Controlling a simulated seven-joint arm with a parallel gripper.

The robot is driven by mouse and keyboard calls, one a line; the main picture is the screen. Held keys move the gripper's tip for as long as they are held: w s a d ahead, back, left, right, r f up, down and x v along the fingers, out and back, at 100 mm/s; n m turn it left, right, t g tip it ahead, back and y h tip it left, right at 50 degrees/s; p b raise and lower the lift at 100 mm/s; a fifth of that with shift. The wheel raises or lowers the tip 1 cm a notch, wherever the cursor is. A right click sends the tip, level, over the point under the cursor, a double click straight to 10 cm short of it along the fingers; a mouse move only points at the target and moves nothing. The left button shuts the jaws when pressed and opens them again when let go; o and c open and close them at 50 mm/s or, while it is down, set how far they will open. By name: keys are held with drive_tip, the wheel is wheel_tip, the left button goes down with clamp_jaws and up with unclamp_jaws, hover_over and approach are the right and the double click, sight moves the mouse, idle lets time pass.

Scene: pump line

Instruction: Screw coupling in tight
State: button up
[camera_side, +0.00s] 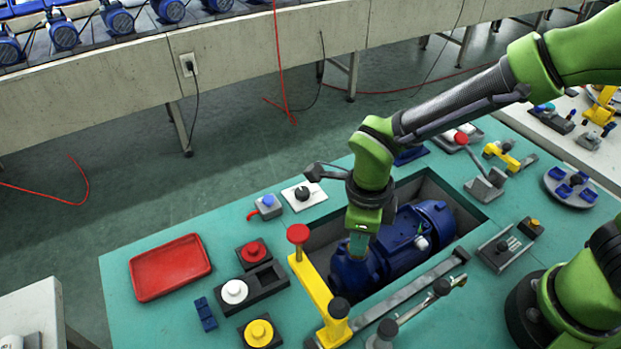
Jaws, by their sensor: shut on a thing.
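A blue pump (405,243) lies on its side in a rectangular recess in the green table. My gripper (358,246) points down at the left end of the pump, over its rounded blue housing. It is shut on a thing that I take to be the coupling. The coupling itself is hidden between the fingers and against the pump, so I cannot see how deep it sits or whether it is tilted.
A yellow clamp (318,290) with a red knob stands close left of the pump. A long grey bar (408,290) crosses in front of the recess. A red tray (170,267) and round buttons (258,332) are at the left. Fixtures (507,247) stand at the right.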

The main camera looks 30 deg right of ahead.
drive_tip(key=o, duration=0.7)
drive_tip(key=shift+r, duration=2.25)
drive_tip(key=shift+w+d, duration=0.1)
